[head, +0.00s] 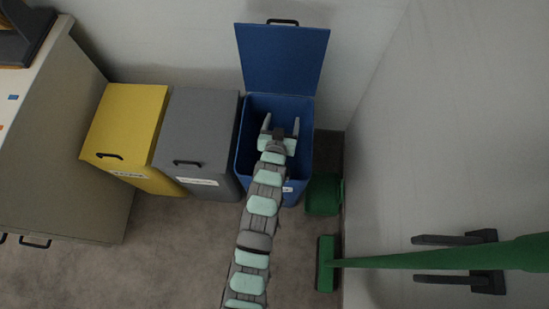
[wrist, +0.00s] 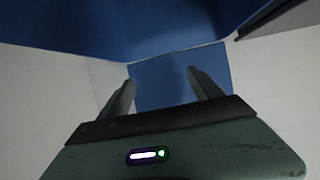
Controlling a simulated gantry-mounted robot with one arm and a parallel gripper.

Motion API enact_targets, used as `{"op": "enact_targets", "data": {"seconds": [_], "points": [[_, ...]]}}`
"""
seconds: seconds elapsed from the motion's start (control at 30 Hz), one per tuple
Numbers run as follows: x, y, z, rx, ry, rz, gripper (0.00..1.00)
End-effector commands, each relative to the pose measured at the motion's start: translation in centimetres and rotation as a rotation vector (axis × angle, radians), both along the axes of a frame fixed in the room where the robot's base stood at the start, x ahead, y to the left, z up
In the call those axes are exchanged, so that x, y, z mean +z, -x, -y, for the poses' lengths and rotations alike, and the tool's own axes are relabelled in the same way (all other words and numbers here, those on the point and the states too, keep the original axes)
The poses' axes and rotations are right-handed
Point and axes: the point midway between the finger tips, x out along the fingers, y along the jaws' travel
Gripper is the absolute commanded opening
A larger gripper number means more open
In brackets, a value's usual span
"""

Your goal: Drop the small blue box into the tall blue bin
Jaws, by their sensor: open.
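The tall blue bin (head: 300,168) stands against the back wall in the head view, with its lid (head: 282,60) raised upright behind it. My gripper (head: 281,123) is over the bin's open mouth, its fingers pointing toward the lid. The fingers are spread apart, with nothing seen held between them. In the wrist view, the open fingers (wrist: 161,79) stand in front of blue surfaces; I cannot tell which parts of the bin these are. I cannot make out the small blue box for certain in either view. My arm hides part of the bin's inside and front.
A grey bin (head: 198,130) and a yellow bin (head: 127,120), both closed, stand left of the blue one. A counter (head: 60,150) at far left has a small blue patch (head: 13,97) on top. A green dustpan (head: 323,195) and broom (head: 327,263) are at right.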

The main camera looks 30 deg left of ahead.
Motion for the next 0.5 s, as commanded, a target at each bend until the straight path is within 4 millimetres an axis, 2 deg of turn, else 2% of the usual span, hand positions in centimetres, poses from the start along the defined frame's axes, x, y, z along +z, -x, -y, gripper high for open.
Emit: {"op": "enact_targets", "data": {"seconds": [0.27,0.37,0.5], "points": [[0.3,0.7,0.2,0.001,0.000,-0.002,0.75],[1.0,1.8,0.5,0.001,0.000,0.000,0.75],[1.9,4.3,1.2,0.001,0.001,-0.004,0.75]]}}
